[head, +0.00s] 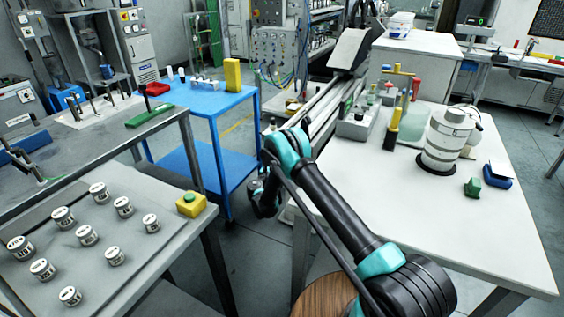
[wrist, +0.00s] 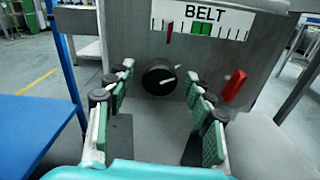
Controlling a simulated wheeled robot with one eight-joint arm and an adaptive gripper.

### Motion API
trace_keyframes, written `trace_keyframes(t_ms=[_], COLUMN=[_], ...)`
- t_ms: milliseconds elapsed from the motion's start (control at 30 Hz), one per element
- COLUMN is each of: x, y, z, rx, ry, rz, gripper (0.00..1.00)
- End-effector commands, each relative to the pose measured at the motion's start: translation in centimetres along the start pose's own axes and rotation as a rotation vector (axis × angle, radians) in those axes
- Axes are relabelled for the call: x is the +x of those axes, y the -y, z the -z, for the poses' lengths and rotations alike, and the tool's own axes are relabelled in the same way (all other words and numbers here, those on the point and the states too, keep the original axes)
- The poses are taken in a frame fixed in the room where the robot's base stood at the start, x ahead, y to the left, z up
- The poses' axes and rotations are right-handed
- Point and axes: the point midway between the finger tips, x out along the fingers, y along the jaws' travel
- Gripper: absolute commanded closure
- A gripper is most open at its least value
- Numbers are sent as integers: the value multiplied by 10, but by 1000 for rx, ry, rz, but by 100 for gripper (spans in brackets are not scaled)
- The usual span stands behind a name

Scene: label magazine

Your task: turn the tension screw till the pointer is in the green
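The tension screw is a black round knob (wrist: 159,77) with a white mark pointing right, on the grey panel in the wrist view. Above it is a white BELT scale (wrist: 230,22) with black ticks and a green band (wrist: 202,29). The red pointer (wrist: 169,32) stands left of the green band. My gripper (wrist: 160,80) is open, its green-padded fingers left and right of the knob in the picture. Gaps show between pads and knob; I cannot tell the remaining distance in depth. In the head view my arm hides the panel and screw.
A red lever (wrist: 235,85) sticks out right of the knob, close to my right finger. A blue table (head: 210,98) stands left of my arm, a white table (head: 480,230) right. A grey bench (head: 150,255) with several labelled cans is at the front left.

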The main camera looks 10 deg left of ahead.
Motion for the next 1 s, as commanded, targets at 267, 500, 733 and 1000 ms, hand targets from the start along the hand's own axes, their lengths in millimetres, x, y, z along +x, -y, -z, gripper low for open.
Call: trace_keyframes(t_ms=[267,500,733,1000], x=[0,0,0,0], y=[0,0,0,1], z=[0,0,0,0], rx=[0,6,72,270], ry=[0,0,0,0], rz=[1,1,1,1], gripper=[84,95,95,95])
